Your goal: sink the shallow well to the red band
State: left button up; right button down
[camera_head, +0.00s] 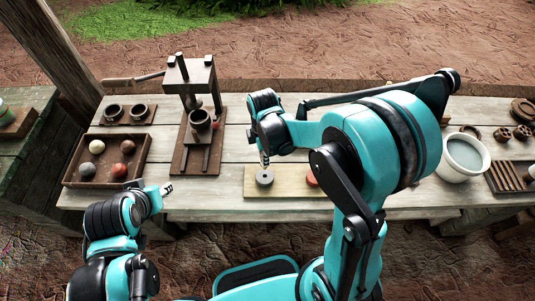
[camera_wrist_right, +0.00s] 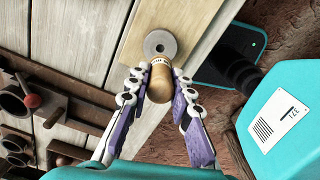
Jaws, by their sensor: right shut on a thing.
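My right gripper (camera_head: 265,155) is shut on a wooden tool (camera_wrist_right: 160,82), a round pale-wood piece with a dark-marked light band near its far end. In the right wrist view the fingers (camera_wrist_right: 160,88) close on both sides of it. The tool's end is close to a grey disc (camera_wrist_right: 150,44) with a central hole; I cannot tell whether they touch. The disc also shows in the head view (camera_head: 264,180) on a pale board (camera_head: 287,190). A red-orange disc (camera_head: 312,179) lies farther right, partly behind my arm. No red band is visible on the tool. My left gripper (camera_head: 167,189) is near the table's front edge, its jaws unclear.
A tray (camera_head: 73,173) with several balls lies left, below a small board with two cups (camera_head: 138,112). A wooden press (camera_head: 188,80) stands behind. A white bowl (camera_head: 462,165) of water and a slatted rack (camera_head: 508,178) stand right.

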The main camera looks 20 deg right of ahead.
jog(key=shift+f+b, duration=2.05)
jog(key=shift+f, duration=0.75)
jog(key=shift+f+b, duration=0.5)
jog(key=shift+b, duration=0.6)
dwell(4.1)
